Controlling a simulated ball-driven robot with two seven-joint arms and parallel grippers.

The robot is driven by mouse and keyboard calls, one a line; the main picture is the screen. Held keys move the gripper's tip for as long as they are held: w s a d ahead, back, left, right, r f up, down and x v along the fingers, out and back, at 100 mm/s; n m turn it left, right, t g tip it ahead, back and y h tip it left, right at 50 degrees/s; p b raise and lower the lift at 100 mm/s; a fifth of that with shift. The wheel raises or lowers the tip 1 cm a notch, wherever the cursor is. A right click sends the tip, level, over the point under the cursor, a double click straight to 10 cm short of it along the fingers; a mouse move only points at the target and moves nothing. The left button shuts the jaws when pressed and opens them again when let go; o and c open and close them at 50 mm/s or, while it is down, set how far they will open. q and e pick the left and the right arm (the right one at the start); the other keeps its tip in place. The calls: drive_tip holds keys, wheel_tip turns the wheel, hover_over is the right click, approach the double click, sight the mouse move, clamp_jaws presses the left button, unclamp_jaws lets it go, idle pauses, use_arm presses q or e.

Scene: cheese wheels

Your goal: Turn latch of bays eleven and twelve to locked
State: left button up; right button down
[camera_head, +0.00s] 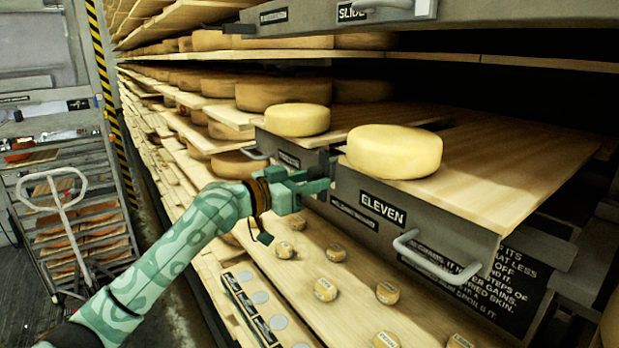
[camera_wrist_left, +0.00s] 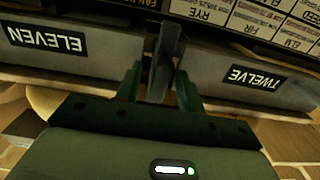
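The grey latch (camera_wrist_left: 164,62) stands at the gap between the drawer front of bay eleven (camera_wrist_left: 100,50) and that of bay twelve (camera_wrist_left: 215,65). In the head view the latch (camera_head: 333,164) shows only partly, behind my gripper. My left gripper (camera_head: 314,182) reaches it from the left. In the left wrist view, where the labels appear upside down, its two green fingers (camera_wrist_left: 160,88) stand on either side of the latch lever, apart, with a narrow gap visible. Firm contact is not visible. My right gripper is in neither view.
A cheese wheel (camera_head: 394,151) sits on bay eleven's board, another (camera_head: 297,119) on bay twelve's. A drawer handle (camera_head: 437,257) juts out at the right. Small round cheeses (camera_head: 326,289) lie on the shelf below. A trolley (camera_head: 62,215) stands left, across the aisle.

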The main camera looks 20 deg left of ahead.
use_arm(q)
drive_tip(key=shift+c, duration=0.4)
clamp_jaws()
